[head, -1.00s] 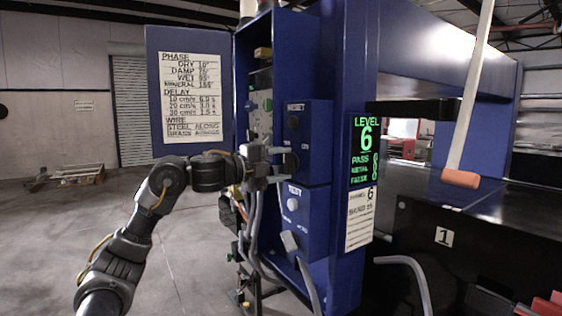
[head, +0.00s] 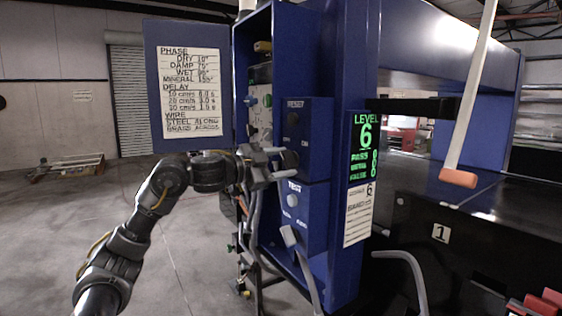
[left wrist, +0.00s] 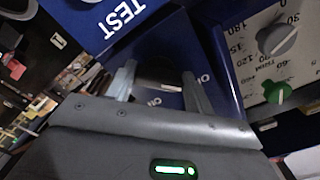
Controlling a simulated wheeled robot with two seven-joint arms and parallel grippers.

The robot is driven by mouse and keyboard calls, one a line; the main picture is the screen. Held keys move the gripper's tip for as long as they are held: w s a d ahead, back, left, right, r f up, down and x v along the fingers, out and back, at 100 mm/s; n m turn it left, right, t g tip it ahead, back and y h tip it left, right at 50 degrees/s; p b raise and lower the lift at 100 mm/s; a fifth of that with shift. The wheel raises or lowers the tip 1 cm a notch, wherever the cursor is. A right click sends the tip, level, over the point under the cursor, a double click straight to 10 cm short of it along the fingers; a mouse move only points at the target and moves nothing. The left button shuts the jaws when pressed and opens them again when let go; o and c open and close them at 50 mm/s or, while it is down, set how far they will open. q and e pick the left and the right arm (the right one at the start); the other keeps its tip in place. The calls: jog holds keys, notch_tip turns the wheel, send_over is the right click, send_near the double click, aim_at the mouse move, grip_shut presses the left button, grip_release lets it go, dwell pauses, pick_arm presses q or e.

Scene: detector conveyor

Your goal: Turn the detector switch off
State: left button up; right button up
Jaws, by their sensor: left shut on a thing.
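The detector is a tall blue cabinet (head: 345,240) with its front open. A blue control panel with a RESET label (head: 293,112) and an ON mark carries the dark rotary switch (left wrist: 158,72), seen between my fingers in the left wrist view. My left gripper (head: 288,162) reaches in from the left and is shut on the switch, one finger on either side of it. The fingers also show in the left wrist view (left wrist: 158,85). The fingers hide much of the switch in the head view, so its exact setting is hard to read. My right gripper is out of view.
Below is a TEST panel (head: 293,187) with a pale button. Further in are a dial plate with a grey knob (left wrist: 277,38) and a green knob (left wrist: 277,92). An open door (head: 190,85) stands left. A display (head: 364,148) reads LEVEL 6. A paddle (head: 458,179) hangs over the conveyor.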

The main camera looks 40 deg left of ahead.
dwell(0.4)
pick_arm(q)
jog(key=o, duration=1)
jog(key=b+v, duration=0.7)
jog(key=v, duration=0.3)
jog(key=shift+s+a, duration=0.15)
jog(key=shift+s, duration=0.2)
